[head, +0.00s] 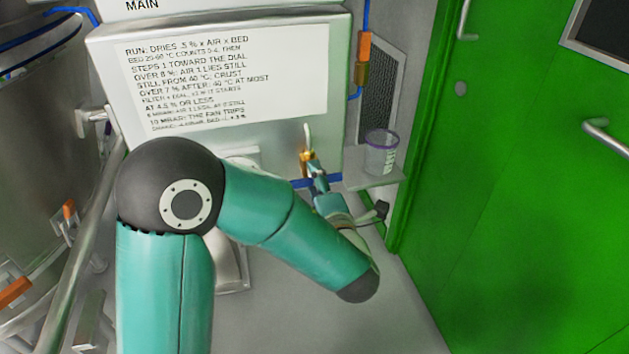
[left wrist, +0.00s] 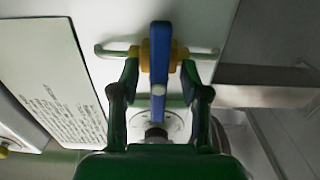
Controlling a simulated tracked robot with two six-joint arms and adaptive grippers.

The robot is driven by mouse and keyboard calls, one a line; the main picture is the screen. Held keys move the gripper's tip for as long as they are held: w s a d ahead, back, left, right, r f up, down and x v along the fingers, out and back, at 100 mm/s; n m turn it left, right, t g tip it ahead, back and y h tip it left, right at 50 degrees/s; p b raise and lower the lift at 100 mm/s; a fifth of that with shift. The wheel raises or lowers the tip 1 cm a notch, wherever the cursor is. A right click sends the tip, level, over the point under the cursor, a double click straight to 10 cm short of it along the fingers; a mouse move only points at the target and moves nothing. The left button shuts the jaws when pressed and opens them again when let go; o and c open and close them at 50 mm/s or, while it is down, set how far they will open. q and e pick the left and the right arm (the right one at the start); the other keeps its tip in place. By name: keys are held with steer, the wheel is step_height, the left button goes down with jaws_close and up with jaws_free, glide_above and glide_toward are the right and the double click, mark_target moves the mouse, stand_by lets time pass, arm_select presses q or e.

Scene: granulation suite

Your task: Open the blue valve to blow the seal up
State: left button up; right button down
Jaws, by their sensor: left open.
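The blue valve has a blue lever (left wrist: 160,45) on a yellow brass body (left wrist: 178,56), set in a thin pale pipe (left wrist: 205,52). The lever lies across the pipe. My left gripper (left wrist: 160,75) is open, with one finger on each side of the lever; I cannot tell whether either finger touches it. My right gripper is not in view.
A printed notice (head: 225,75) is on the grey panel above. A clear cup (head: 381,153) stands on a small shelf (head: 372,181) just right of the valve. A green door (head: 510,200) fills the right side. A steel vessel (head: 40,150) stands at left.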

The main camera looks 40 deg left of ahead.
arm_select(q)
steer(key=shift+c, duration=0.2)
jaws_close()
steer(key=shift+a, duration=0.1)
